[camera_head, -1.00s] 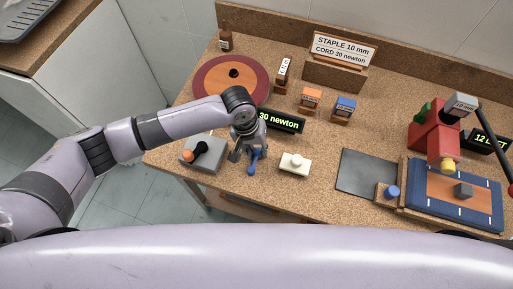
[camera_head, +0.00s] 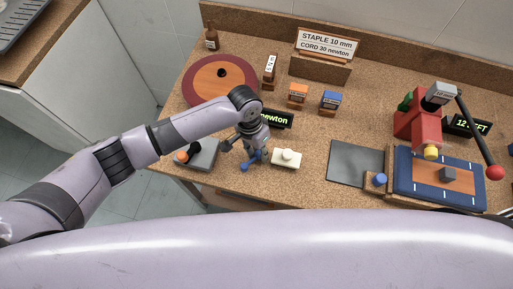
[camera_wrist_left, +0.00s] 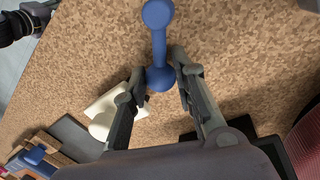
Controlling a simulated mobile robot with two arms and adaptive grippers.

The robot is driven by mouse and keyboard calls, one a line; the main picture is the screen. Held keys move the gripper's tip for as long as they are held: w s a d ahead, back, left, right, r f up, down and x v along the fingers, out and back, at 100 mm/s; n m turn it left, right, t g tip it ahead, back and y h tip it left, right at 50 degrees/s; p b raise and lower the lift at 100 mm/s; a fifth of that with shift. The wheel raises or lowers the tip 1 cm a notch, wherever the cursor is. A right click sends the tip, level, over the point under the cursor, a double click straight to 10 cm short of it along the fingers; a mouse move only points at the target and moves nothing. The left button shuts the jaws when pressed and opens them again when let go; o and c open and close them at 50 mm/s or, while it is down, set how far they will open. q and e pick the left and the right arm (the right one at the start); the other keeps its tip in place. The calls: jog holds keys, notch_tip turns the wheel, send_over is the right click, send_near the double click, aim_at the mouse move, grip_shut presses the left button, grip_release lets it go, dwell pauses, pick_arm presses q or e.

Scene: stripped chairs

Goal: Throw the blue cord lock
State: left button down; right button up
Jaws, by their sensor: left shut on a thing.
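The blue cord lock (camera_head: 253,160) is a blue lever with rounded ends near the table's front edge. In the left wrist view the blue cord lock (camera_wrist_left: 159,45) runs from the top edge down to a ball between my fingers. My left gripper (camera_head: 245,151) is over it, fingers down; in the wrist view the left gripper (camera_wrist_left: 168,72) has one fingertip on each side of the lower ball, shut on it. The lock's mounting is hidden by the gripper. My right gripper is not in view.
A grey box with an orange knob (camera_head: 202,155) stands just left, and a white block with a button (camera_head: 287,158) just right. A display (camera_head: 277,119) is partly hidden behind my wrist. A dark plate (camera_head: 356,163) and a red lever press (camera_head: 417,132) are farther right.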

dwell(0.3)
pick_arm(q)
jog(key=c, duration=1.3)
grip_release()
jog(key=shift+s, duration=0.1)
